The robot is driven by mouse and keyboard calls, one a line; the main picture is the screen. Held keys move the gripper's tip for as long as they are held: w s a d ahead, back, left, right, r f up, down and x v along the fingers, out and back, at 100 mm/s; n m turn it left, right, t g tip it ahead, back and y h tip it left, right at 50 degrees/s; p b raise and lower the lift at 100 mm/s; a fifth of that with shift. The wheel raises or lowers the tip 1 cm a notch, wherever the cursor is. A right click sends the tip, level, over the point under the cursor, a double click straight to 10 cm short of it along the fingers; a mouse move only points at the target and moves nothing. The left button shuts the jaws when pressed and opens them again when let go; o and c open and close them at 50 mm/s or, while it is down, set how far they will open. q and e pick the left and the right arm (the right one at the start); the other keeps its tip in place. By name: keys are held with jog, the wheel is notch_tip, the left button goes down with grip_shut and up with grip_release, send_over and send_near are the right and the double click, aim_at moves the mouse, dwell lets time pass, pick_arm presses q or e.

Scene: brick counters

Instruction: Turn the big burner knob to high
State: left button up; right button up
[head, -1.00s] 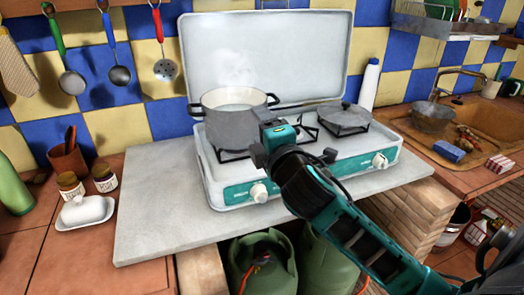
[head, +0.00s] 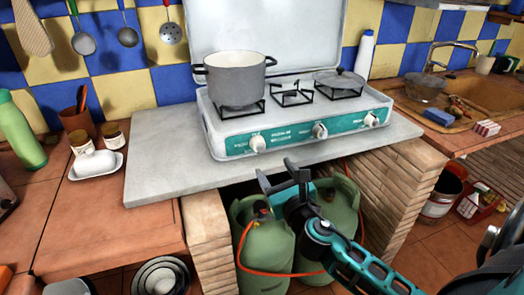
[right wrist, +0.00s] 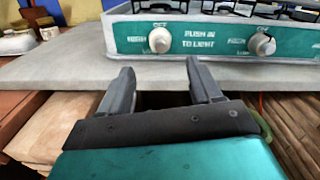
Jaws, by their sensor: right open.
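The stove (head: 290,135) is a white camping stove with a teal front panel, standing on a grey slab. I cannot tell which one is the big burner's. My right gripper (head: 277,174) is open and empty, below and in front of the panel, touching no knob. In the right wrist view, the left knob (right wrist: 160,40) lies ahead between the fingers (right wrist: 160,75), and another knob (right wrist: 262,44) is to the right. My left gripper is not in view.
A grey pot (head: 236,82) stands on the left burner. The slab's front edge (head: 300,155) lies between my gripper and the panel. Green gas bottles (head: 265,250) with an orange hose stand below.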

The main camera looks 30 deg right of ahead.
aim_at(261, 149)
jog(key=x, duration=0.8)
jog(key=shift+w+d, duration=0.1)
jog(key=shift+w, duration=0.15)
jog(key=shift+w+d, duration=0.1)
jog(key=shift+w, duration=0.4)
jog(key=shift+c, duration=0.3)
jog(key=c, duration=1)
